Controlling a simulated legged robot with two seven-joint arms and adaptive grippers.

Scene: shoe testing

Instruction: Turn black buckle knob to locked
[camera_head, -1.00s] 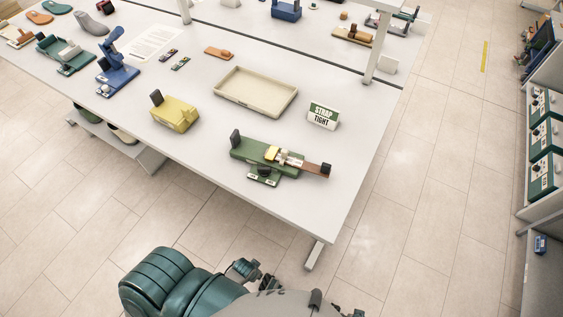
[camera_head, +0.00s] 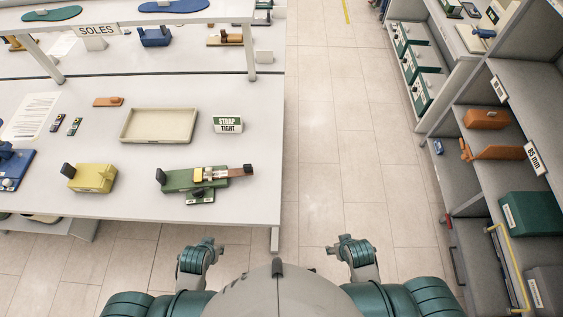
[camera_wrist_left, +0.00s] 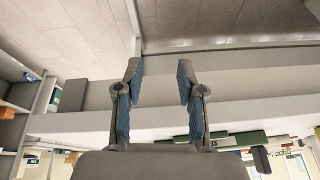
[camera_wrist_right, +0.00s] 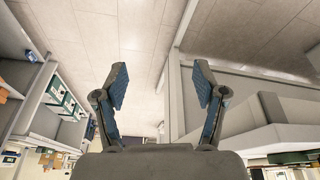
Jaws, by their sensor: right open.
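A green fixture (camera_head: 180,182) stands near the table's front right corner. It carries a brown strap (camera_head: 236,171) with a pale buckle block, and a black upright piece at its left end. A small dark plate with labels (camera_head: 200,198) sits at its front; the dark knob there is too small to read its setting. My left gripper (camera_head: 207,243) is in front of the table, clear of the fixture; its fingers are apart and empty in the left wrist view (camera_wrist_left: 158,82). My right gripper (camera_head: 346,240) is right of the table, over the floor, open and empty in the right wrist view (camera_wrist_right: 161,85).
Beside the fixture are a yellow block (camera_head: 92,179), a beige tray (camera_head: 158,139) and a "STRAP TIGHT" sign (camera_head: 228,125). A shelf unit (camera_head: 486,170) with orange and green boxes stands at the right. The floor (camera_head: 335,150) between table and shelves is free.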

